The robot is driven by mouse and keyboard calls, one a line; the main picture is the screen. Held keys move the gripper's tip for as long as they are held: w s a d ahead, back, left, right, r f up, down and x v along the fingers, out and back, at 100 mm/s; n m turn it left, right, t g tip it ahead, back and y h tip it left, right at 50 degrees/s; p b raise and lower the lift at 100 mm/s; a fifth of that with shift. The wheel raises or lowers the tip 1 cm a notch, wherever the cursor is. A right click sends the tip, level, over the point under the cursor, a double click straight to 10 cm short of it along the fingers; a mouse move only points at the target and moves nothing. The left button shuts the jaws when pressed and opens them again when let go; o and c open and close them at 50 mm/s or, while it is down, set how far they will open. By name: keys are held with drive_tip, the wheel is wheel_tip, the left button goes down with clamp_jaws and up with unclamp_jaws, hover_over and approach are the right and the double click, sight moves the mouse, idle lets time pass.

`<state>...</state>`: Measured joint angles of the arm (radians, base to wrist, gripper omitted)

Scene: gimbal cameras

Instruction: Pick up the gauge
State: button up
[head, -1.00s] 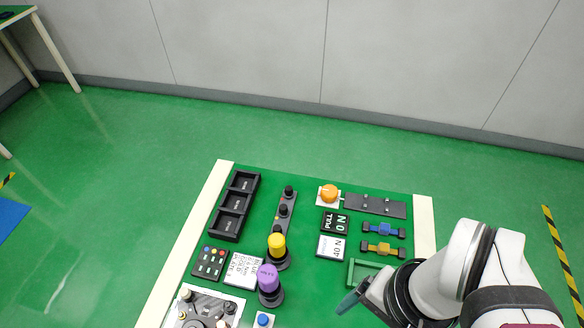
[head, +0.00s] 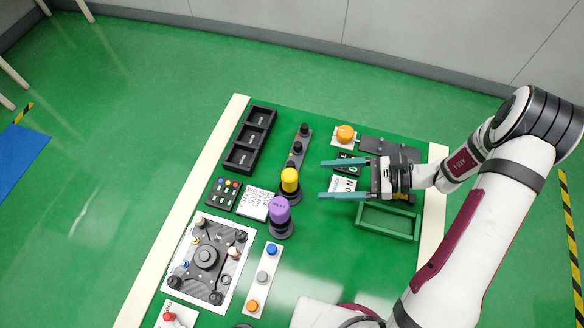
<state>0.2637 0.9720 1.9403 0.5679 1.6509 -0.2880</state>
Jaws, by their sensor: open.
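My gripper (head: 321,180) is open and empty, its two teal fingers apart and pointing left above the right part of the green table. I cannot tell for certain which thing is the gauge. A dark display panel (head: 347,156), which read "PULL 0 N" earlier, lies partly hidden behind the upper finger. A white card (head: 343,184) lies below it, partly covered by the lower finger. The small blue and yellow pieces with black ends seen earlier are now mostly hidden under my gripper's body.
A green tray (head: 388,222) lies just below my gripper. A yellow-topped post (head: 290,180) and purple-topped post (head: 280,210) stand to the left. A black three-compartment tray (head: 250,140), orange button (head: 345,133), button strip (head: 264,278) and gimbal plate (head: 207,258) surround them.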

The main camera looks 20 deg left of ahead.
sight(290, 185)
drive_tip(key=x, duration=0.8)
drive_tip(key=r+x, duration=0.1)
drive_tip(key=x, duration=0.3)
drive_tip(key=shift+s+a+f, duration=0.15)
drive_tip(key=shift+a, duration=0.15)
clamp_jaws()
